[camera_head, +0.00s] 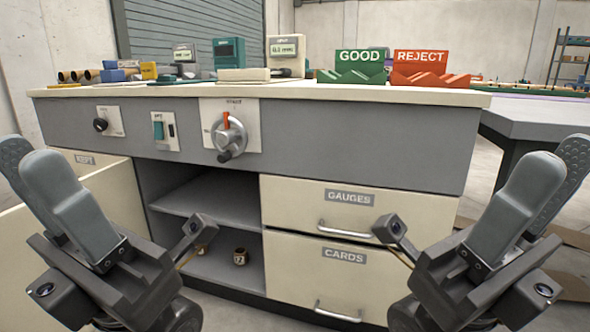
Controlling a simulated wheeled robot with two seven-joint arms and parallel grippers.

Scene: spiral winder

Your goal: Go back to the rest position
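My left gripper (28,152) is raised at the left edge of the head view, its two grey fingers apart with nothing visible between them. My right gripper (558,150) is raised at the right edge in a near mirror pose, also open and empty. Both are in front of the workbench (350,133) and appear clear of it. A small dark camera block on a thin stalk shows inward of each gripper.
The bench front has a rotary switch (229,137), a GAUGES drawer (400,212) and a CARDS drawer (290,262), both shut. A cream KEPT panel (108,182) is at left. Small rings (240,257) sit in the open shelf. GOOD (360,76) and REJECT (425,80) trays stand on top.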

